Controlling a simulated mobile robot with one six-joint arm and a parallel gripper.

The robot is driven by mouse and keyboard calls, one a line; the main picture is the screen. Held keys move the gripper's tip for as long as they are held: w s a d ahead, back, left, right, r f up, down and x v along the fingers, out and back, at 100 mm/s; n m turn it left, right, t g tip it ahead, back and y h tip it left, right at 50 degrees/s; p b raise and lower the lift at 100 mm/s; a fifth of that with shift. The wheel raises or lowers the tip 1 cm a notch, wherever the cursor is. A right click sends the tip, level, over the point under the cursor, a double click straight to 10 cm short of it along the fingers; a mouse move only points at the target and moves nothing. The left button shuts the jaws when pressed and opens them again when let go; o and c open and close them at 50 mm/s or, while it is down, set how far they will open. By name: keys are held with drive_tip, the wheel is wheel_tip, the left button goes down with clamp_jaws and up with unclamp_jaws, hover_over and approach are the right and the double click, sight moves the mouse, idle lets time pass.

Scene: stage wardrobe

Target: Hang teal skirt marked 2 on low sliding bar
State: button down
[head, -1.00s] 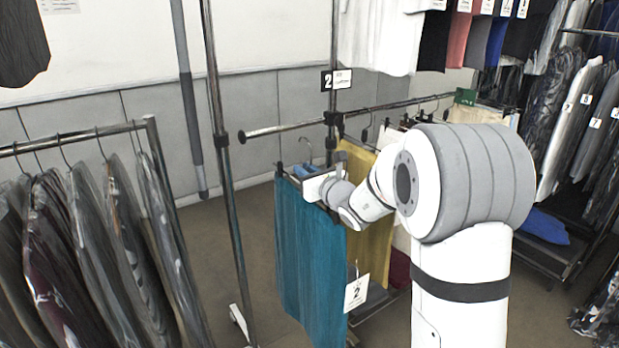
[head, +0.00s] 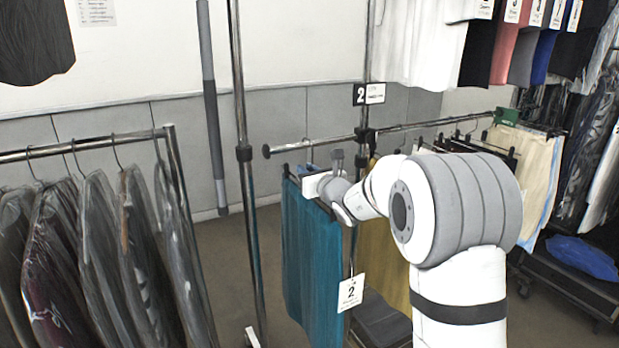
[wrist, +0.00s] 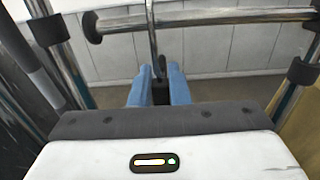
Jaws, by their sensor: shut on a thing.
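The teal skirt (head: 312,260) hangs upright from a dark clip hanger, with a white tag marked 2 (head: 350,292) at its lower right. My gripper (head: 308,171) is at the top of the skirt; its blue fingers (wrist: 155,88) are shut on the hanger's neck in the wrist view. The hanger's metal hook (wrist: 152,32) rises from the fingers and crosses the low sliding bar (head: 303,146) near its capped left end. The bar also shows in the wrist view (wrist: 220,18). The hook's top is out of the wrist view, so I cannot tell whether it is over the bar.
A mustard garment (head: 380,255) hangs just right of the skirt, behind my arm. A chrome upright (head: 247,190) stands close on the left. A rack of bagged garments (head: 90,260) is farther left. A sign marked 2 (head: 368,94) is above the bar.

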drive_tip(key=shift+w+d, duration=0.15)
drive_tip(key=shift+d, duration=0.25)
drive_tip(key=shift+s+a+r, duration=0.1)
drive_tip(key=shift+s, duration=0.1)
drive_tip(key=shift+a, duration=0.3)
drive_tip(key=shift+r, duration=0.1)
hover_over(296, 178)
drive_tip(key=shift+b, duration=0.3)
idle(0.9)
idle(0.5)
drive_tip(key=shift+f+b, duration=1.7)
drive_tip(key=shift+b, duration=0.4)
